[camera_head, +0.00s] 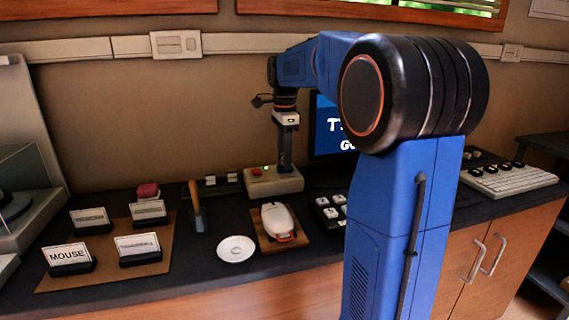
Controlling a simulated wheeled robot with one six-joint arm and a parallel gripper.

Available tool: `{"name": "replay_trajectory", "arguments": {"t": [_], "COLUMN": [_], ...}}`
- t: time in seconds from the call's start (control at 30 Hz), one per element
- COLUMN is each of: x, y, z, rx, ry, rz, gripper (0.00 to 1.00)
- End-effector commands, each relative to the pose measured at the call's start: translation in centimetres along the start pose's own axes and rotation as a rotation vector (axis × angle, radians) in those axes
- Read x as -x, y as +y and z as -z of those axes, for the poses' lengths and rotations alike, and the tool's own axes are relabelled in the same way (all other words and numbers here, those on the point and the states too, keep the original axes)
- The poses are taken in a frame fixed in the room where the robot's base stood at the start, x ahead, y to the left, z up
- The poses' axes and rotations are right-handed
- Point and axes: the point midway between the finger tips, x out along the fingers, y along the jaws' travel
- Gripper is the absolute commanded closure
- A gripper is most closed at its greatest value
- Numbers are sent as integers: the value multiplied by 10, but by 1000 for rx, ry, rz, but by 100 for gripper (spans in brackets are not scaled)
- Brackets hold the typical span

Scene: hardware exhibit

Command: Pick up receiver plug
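My gripper (285,168) points straight down at the back of the counter. Its dark fingertips are at or just above the beige box (288,184) with a red button and a small green light. I cannot tell whether they touch it. The fingers look like one narrow dark shape, so their opening cannot be judged. No receiver plug can be made out clearly; it may be hidden at the fingertips or too small to see. A white computer mouse (276,218) with a reddish front edge lies on a wooden board (264,239) in front of the box.
A white round dish (236,249), a wooden-handled tool (196,205) and a brown mat (107,261) with several label cards, one reading MOUSE, are to the left. A dark key block (331,212) is right of the mouse. My blue arm hides part of the screen (326,127).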

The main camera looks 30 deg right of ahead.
Motion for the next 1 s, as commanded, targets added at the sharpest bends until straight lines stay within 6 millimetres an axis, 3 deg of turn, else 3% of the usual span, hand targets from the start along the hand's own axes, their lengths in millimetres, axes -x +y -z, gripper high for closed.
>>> {"name": "replay_trajectory", "arguments": {"t": [0.07, 0.1, 0.23, 0.67, 1.0], "x": [0, 0, 0, 9, 67], "y": [0, 0, 0, 0, -1], "z": [0, 0, 0, 0, 0], "rx": [0, 0, 0, 0, 0], "ry": [0, 0, 0, 0, 0], "rz": [0, 0, 0, 1, 3], "gripper": [66, 70, 100, 100, 100]}}
